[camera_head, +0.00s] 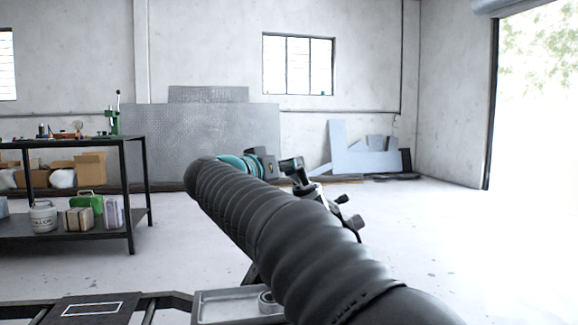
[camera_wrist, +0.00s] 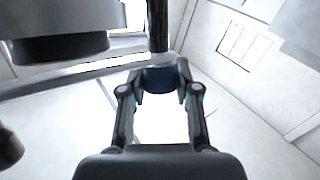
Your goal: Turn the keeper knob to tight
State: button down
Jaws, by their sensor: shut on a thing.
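In the wrist view, my gripper (camera_wrist: 160,88) is closed around a dark blue knob-like piece (camera_wrist: 160,78), with one finger on each side. I take this to be the keeper knob. A black rod (camera_wrist: 158,25) stands directly above it in the picture. The knob shows no readable marking, so I cannot tell how tight it is. In the head view, my black sleeved arm crosses the middle and hides the knob. Dark jointed parts show just beyond the arm, but I cannot tell which are my gripper.
A large grey cylindrical part with a black underside (camera_wrist: 60,45) is close at upper left in the wrist view. A black workbench (camera_head: 131,190) with boxes and cans stands at left in the head view. Grey panels (camera_head: 200,135) lean on the back wall. Open floor (camera_head: 470,250) lies at right.

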jog(key=shift+r+p, duration=0.15)
jog(key=shift+p, duration=0.45)
jog(key=m+g+h+p, duration=0.1)
jog(key=m+h+p, duration=0.1)
jog(key=p, duration=0.2)
jog(key=shift+r, duration=0.2)
jog(key=shift+m+g+h+p, duration=0.9)
jog(key=shift+m+p, duration=0.2)
jog(key=shift+p, duration=0.1)
jog(key=m+g+h, duration=0.1)
jog(key=m+g+h+p, duration=0.1)
jog(key=m+g, duration=0.1)
jog(key=shift+f+h, duration=0.3)
jog(key=shift+f, duration=0.05)
jog(key=shift+m+g+h, duration=0.7)
jog(key=shift+m+g, duration=1.4)
jog(key=shift+s+m+g, duration=0.1)
jog(key=shift+m+g, duration=0.3)
jog(key=shift+g, duration=0.3)
jog(key=c, duration=0.8)
grip_release()
